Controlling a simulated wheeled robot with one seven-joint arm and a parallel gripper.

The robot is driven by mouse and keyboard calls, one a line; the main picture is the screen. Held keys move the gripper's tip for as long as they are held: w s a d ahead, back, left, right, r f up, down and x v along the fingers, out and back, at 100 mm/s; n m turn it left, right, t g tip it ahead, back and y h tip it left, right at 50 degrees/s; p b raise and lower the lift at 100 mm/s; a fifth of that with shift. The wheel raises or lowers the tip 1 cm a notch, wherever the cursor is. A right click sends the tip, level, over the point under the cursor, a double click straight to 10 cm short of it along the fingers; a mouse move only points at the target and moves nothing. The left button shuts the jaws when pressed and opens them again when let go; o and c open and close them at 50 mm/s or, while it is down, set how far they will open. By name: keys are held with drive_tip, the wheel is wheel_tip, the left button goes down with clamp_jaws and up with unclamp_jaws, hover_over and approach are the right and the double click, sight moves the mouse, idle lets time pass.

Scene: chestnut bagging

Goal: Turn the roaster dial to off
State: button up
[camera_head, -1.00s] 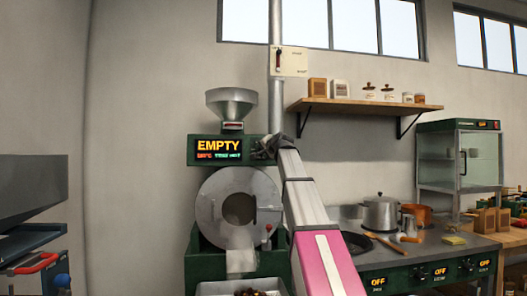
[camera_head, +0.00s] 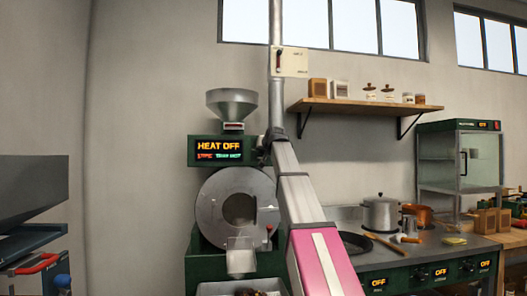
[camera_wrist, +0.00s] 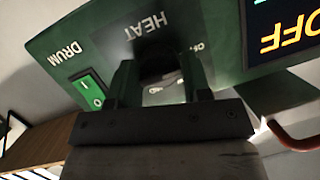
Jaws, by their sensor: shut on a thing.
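The roaster (camera_head: 205,265) is green with a steel drum front and a funnel on top. Its display (camera_head: 219,150) reads "HEAT OFF" in the head view; part of it shows upside down in the wrist view (camera_wrist: 285,35). The dark heat dial (camera_wrist: 158,65) sits under the "HEAT" label on the panel, mostly hidden between my fingers. My gripper (camera_wrist: 158,82) is shut on the dial. In the head view my gripper (camera_head: 266,146) is at the right end of the display box, its fingers hard to make out.
A green drum switch (camera_wrist: 90,88) sits beside the dial. A red curved handle (camera_wrist: 295,136) is close to my gripper at the right in the wrist view. A stove (camera_head: 425,275) with pots stands to the right, below a wall shelf (camera_head: 365,104).

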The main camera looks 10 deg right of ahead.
drive_tip(key=shift+f, duration=0.1)
idle(0.5)
drive_tip(key=o, duration=0.9)
drive_tip(key=shift+d, duration=0.1)
drive_tip(key=v, duration=1)
drive_tip(key=shift+s, duration=0.4)
